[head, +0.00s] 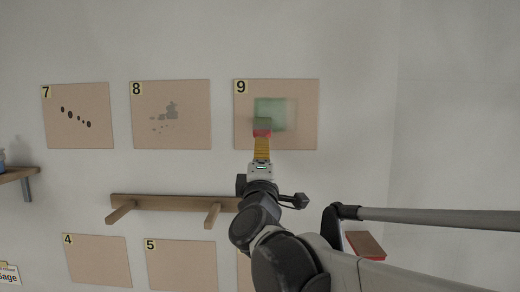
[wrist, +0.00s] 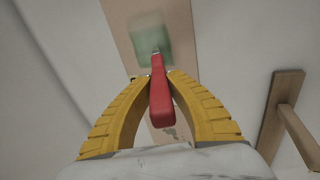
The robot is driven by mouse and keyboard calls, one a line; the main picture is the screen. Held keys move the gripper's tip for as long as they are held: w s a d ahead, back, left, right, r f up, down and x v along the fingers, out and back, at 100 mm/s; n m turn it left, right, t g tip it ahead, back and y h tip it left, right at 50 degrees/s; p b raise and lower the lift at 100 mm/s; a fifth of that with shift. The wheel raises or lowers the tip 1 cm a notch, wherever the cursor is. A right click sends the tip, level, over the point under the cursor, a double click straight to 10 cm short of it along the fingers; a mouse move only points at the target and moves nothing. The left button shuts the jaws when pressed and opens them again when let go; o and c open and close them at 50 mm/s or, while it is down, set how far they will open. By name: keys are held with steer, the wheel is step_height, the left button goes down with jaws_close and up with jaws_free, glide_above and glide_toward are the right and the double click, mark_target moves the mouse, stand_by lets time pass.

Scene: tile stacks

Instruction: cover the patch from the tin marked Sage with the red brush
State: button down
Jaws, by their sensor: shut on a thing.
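My gripper (head: 262,141) is shut on the red brush in front of the panel marked 9 (head: 300,141). In the wrist view its yellow fingers (wrist: 160,76) close on both sides of the red handle (wrist: 160,102). The brush head (head: 262,123) looks green and lies over the lower left of a green patch (head: 278,112). The patch has soft, uneven edges; it also shows in the wrist view (wrist: 149,38). I cannot tell whether the bristles touch the panel. A label reading Sage (head: 8,278) is cut off at the lower left; its tin is not clearly seen.
Panels 7 (head: 92,136) and 8 (head: 196,138) hang to the left, with dark ovals and grey blotches. A wooden rail with two pegs (head: 165,203) is below. Panels 4 (head: 98,262) and 5 (head: 180,265) are lower. A red-edged brown object (head: 366,244) is at lower right.

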steer(key=shift+d+r+p, duration=2.75)
steer(key=shift+d+r, duration=0.55)
steer(key=shift+d, duration=0.75)
step_height(320, 180, down, 9)
steer(key=b, duration=0.7)
stand_by(1.6)
steer(key=shift+s, duration=0.2)
steer(key=s+p, duration=0.2)
steer(key=s, duration=0.4)
steer(key=shift+s+a, duration=0.2)
steer(key=shift+s, duration=0.2)
steer(key=shift+f, duration=0.1)
